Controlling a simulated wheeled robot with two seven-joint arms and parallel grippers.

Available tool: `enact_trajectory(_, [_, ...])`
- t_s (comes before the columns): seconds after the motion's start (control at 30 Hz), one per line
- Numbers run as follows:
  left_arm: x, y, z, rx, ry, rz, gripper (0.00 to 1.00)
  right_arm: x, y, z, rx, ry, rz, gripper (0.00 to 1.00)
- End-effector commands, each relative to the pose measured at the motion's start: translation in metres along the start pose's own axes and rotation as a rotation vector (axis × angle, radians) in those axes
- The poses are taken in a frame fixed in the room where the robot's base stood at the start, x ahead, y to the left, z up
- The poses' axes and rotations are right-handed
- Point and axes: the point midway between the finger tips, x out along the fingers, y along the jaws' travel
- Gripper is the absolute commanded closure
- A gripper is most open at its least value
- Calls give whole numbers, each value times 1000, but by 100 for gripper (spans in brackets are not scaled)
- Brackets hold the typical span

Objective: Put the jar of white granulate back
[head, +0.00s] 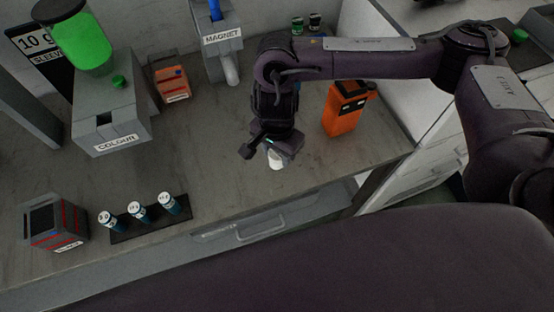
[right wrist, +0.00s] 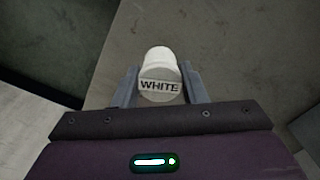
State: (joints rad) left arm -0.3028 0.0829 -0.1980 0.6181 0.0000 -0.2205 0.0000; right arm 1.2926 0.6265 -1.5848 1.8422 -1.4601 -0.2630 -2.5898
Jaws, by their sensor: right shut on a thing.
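The jar of white granulate (right wrist: 159,68) is a small white cylinder with a label reading WHITE, seen in the right wrist view. It sits between the two fingers of my right gripper (right wrist: 158,90), which is shut on it. In the head view the white jar (head: 275,160) shows below my right gripper (head: 272,150), over the bench near its front edge. I cannot tell whether the jar touches the bench top. My left gripper is not in view.
On the grey bench (head: 210,160) stand a COLOUR unit (head: 110,125) with a green hopper, a MAGNET unit (head: 224,50) and an orange device (head: 345,108). A dark rack (head: 150,225) holds three vials. Small jars (head: 305,22) stand at the back. Bench around my right gripper is clear.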

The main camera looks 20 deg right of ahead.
Motion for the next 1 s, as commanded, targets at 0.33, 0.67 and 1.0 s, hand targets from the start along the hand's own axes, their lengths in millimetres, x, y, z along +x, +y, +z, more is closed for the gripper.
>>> enact_trajectory(0.33, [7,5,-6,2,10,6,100,37,0,1,1,-3,1,84])
enact_trajectory(0.67, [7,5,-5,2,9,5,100,42,0,0,0,1,0,84])
enact_trajectory(1.0, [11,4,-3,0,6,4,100,44,0,0,0,0,0,40])
